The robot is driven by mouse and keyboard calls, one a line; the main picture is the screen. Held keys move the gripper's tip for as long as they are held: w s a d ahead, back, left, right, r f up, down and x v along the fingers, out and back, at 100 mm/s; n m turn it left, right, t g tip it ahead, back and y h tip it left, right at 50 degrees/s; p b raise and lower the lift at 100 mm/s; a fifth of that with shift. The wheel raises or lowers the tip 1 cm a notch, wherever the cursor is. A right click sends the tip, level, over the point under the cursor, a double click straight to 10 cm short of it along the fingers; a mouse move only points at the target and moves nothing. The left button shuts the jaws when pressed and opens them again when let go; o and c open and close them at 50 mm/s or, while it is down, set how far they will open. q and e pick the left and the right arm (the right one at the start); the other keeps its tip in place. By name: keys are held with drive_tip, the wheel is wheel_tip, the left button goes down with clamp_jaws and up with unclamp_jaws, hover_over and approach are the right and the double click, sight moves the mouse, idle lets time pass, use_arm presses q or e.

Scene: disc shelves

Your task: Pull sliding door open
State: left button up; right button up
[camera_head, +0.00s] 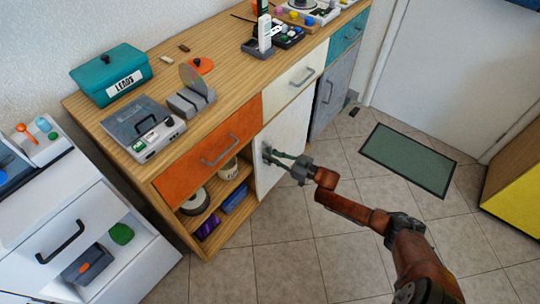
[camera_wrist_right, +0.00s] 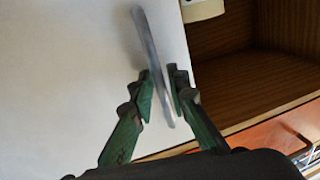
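The white sliding door (camera_head: 284,143) is on the front of the wooden cabinet, below a cream drawer. Open shelves show to its left. Its grey handle (camera_head: 267,154) is a slim bar near the door's left edge. In the right wrist view the handle (camera_wrist_right: 150,50) runs slanted between the green fingers of my right gripper (camera_wrist_right: 163,95), which are close together on both sides of it. The door's pale face (camera_wrist_right: 70,70) fills the left of that view. In the head view my right gripper (camera_head: 283,158) is at the handle. My left gripper is not in view.
Open shelves (camera_head: 205,213) hold several items beneath an orange drawer (camera_head: 207,160). A grey door (camera_head: 331,100) stands right of the white one. A white drawer unit (camera_head: 85,240) is at left. A green mat (camera_head: 408,160) lies on the floor. The tiles in front are clear.

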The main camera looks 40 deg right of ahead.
drive_tip(key=v, duration=1.2)
drive_tip(key=shift+f, duration=0.1)
idle(0.4)
